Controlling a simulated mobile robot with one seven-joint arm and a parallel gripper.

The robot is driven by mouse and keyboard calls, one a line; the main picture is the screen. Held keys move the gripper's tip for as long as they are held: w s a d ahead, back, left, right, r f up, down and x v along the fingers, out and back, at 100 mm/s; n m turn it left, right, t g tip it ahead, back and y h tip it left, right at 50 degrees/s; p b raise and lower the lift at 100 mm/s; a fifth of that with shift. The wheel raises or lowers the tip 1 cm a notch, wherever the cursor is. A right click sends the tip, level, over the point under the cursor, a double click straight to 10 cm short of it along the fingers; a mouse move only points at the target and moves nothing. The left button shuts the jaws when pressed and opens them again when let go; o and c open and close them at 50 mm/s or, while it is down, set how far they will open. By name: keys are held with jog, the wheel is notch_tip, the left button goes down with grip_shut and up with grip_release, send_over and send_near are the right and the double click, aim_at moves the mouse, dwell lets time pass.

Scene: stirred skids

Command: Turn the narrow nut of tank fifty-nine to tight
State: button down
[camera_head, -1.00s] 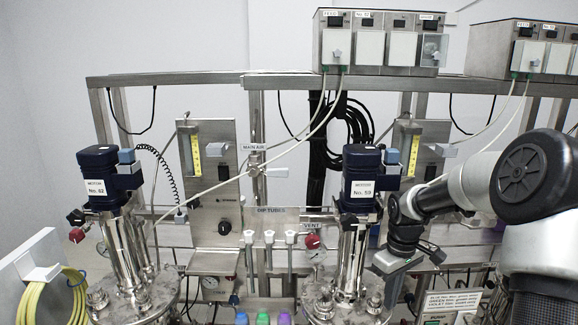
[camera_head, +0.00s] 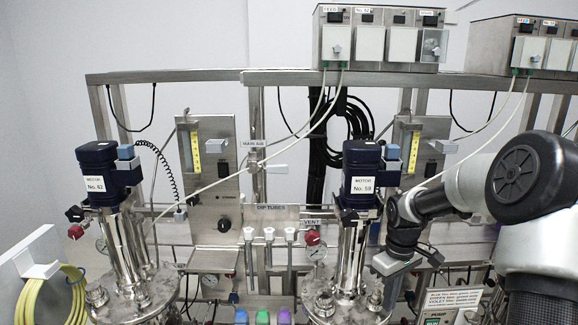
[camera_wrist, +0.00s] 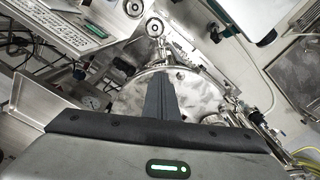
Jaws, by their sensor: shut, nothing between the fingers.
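Tank fifty-nine is marked by the dark blue motor (camera_head: 361,172) with a "No. 59" label, on a steel column in the head view. Its round steel lid (camera_head: 345,308) lies below, with clamp nuts at the left (camera_head: 323,301) and right (camera_head: 374,300) of the column. I cannot tell which nut is the narrow one. My gripper (camera_wrist: 168,74) is shut and empty; its dark fingers lie across the steel lid (camera_wrist: 205,98) in the wrist view. In the head view its grey body is above and right of the lid; its fingertips are not clear there.
A red-knobbed vent valve with a gauge (camera_head: 315,250) is just left of the column. Dip tubes (camera_head: 270,250) hang behind. A sign (camera_head: 452,302) stands at right. Yellow hose (camera_head: 55,295) hangs far left.

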jog(key=shift+s+a, duration=0.15)
jog(key=shift+a, duration=0.15)
jog(key=shift+s+a, duration=0.3)
jog(key=shift+a, duration=0.1)
jog(key=shift+s+a+p, duration=0.1)
jog(key=shift+a+p, duration=0.25)
jog(key=shift+a, duration=0.15)
jog(key=shift+s, duration=0.45)
notch_tip(320, 180, up, 6)
jog(key=p, duration=0.4)
jog(key=shift+p, duration=0.4)
